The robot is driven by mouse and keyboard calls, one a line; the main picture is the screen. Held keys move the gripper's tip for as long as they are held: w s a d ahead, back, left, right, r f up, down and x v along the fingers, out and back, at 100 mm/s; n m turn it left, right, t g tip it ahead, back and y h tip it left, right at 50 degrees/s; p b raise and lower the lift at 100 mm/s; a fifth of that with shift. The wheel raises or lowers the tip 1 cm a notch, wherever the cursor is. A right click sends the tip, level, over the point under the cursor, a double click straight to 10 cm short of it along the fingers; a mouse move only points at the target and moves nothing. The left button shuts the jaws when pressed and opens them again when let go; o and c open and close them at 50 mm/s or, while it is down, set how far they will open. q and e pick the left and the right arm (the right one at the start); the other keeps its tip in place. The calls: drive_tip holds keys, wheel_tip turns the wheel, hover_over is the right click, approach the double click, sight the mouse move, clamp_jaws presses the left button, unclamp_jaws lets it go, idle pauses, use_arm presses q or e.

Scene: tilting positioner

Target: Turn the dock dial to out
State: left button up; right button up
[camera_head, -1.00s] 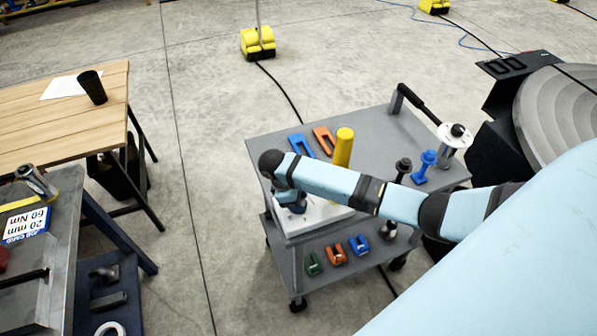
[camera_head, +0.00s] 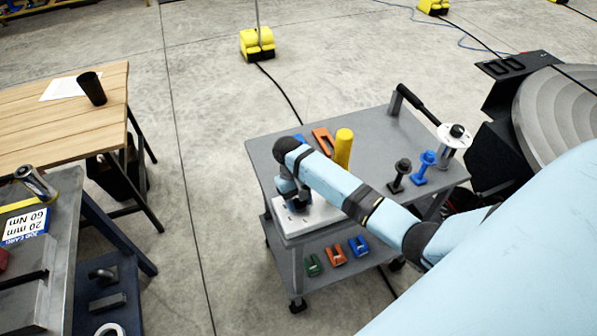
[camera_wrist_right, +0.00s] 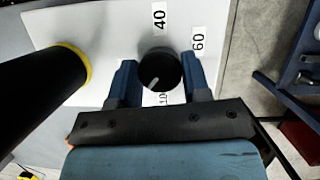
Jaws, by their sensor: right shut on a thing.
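The dock dial (camera_wrist_right: 160,70) is a round black knob with a white pointer line, on a white panel (camera_wrist_right: 105,22) in the right wrist view. The pointer slants to the lower left of the picture. White labels 40 and 60 show beside it; another label below the knob is partly hidden. In the head view the panel (camera_head: 318,222) lies at the cart's near left corner, and my gripper and arm hide the dial. My right gripper (camera_wrist_right: 162,78) has one finger on each side of the knob and is shut on it. My left gripper is not in view.
The panel stands on a grey cart (camera_head: 275,150). A yellow cylinder (camera_head: 343,147) rises close to my right arm. An orange clamp (camera_head: 323,140), black and blue posts (camera_head: 424,165), and a black-handled tool (camera_head: 455,135) share the top. A wooden table (camera_head: 50,120) stands left.

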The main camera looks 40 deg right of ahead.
drive_tip(key=shift+m+t+y, duration=0.4)
drive_tip(key=shift+m+y, duration=0.4)
drive_tip(key=shift+m, duration=1.3)
drive_tip(key=o, duration=0.9)
